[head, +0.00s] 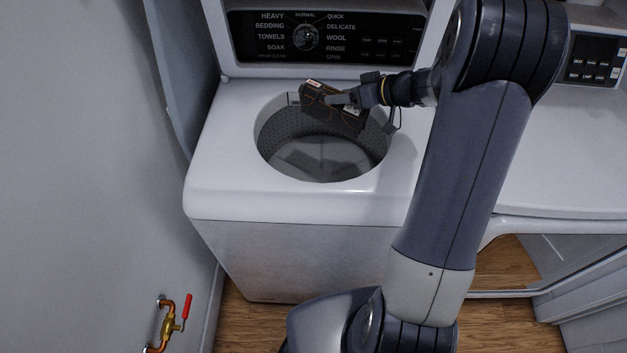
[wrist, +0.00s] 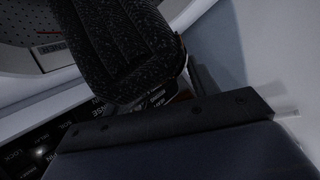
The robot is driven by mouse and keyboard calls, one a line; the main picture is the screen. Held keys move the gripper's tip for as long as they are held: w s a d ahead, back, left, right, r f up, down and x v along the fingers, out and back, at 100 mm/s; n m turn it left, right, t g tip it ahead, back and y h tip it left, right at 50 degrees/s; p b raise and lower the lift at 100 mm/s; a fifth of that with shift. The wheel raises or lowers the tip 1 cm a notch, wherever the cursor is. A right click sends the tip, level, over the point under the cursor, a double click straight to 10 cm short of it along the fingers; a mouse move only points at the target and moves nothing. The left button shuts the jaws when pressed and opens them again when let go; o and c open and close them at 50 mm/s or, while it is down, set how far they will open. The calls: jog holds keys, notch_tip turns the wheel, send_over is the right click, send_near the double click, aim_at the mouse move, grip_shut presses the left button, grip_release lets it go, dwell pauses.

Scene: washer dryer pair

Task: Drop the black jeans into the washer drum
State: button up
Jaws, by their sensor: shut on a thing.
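The black jeans (head: 346,116) are a small folded dark bundle with orange stitching and a pale label. In the head view they hang over the back right part of the washer's round opening. My gripper (head: 337,99) reaches in from the right and is shut on them. The washer drum (head: 283,132) lies open below, with perforated grey walls and a paler bottom. The jeans hide part of its back wall.
The washer (head: 240,150) has its lid (head: 180,75) raised at the left. A control panel (head: 335,37) stands behind the opening. A white dryer (head: 555,150) is at the right. A pipe valve with a red handle (head: 187,306) is on the left wall.

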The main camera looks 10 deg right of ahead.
aim_at(369, 115)
jog(key=shift+w+a+f+b, duration=0.15)
jog(key=shift+w+f+b, duration=0.1)
jog(key=shift+f, duration=0.25)
jog(key=shift+w+a+f+b, duration=0.15)
jog(key=shift+w+f+b, duration=0.1)
jog(key=shift+f, duration=0.2)
jog(key=shift+f+p, duration=0.3)
jog(key=shift+f, duration=2.55)
jog(key=o, duration=1.5)
jog(key=shift+s, duration=0.1)
jog(key=shift+c, duration=0.2)
jog(key=b+v, duration=0.2)
jog(key=v, duration=0.8)
jog(key=shift+s+d+r+b, duration=0.2)
jog(key=shift+s+d+b, duration=0.05)
jog(key=shift+b, duration=0.05)
